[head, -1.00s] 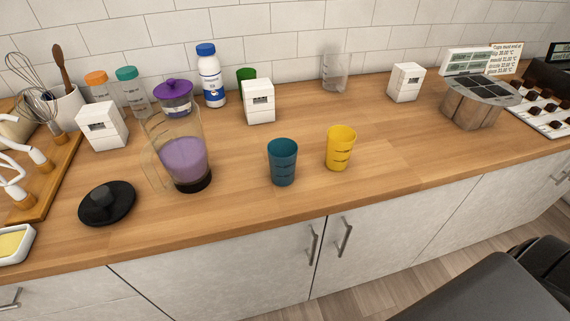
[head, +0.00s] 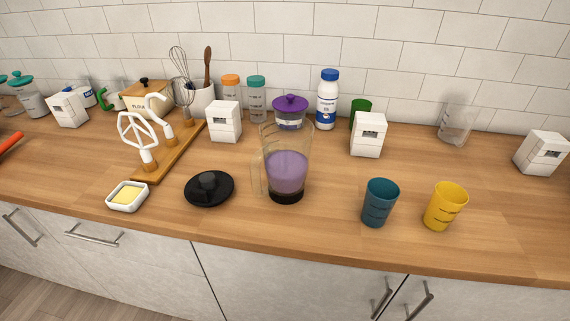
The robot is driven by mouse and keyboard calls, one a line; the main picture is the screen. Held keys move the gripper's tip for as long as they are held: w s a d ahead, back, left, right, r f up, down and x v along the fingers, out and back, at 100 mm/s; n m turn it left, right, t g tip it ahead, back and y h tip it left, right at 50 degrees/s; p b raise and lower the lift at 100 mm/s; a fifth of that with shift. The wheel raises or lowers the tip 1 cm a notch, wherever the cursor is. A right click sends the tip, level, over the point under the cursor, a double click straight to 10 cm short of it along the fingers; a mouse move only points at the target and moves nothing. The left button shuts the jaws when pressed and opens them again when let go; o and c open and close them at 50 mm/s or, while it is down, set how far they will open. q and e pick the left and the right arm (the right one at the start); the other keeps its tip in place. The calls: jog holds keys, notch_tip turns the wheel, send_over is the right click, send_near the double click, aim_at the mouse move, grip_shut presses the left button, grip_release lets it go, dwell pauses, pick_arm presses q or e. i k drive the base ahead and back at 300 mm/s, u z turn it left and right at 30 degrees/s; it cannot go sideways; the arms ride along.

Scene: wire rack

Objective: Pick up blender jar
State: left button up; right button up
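The blender jar (head: 287,172) stands upright on the wooden counter, near the middle of the head view. It is clear, with purple liquid inside, a black base and a clear handle on its left side. A round black lid (head: 209,188) lies on the counter just left of the jar. Neither of my grippers is in view.
A teal cup (head: 380,202) and a yellow cup (head: 445,206) stand right of the jar. Behind it are white box devices (head: 369,135), a purple-lidded container (head: 290,113) and bottles (head: 327,99). A butter dish (head: 127,196) and whisk stand (head: 172,152) are at left. The counter before the jar is clear.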

aim_at(286, 140)
jog(key=u, duration=2.3)
jog(key=k, duration=2)
jog(key=z, duration=2)
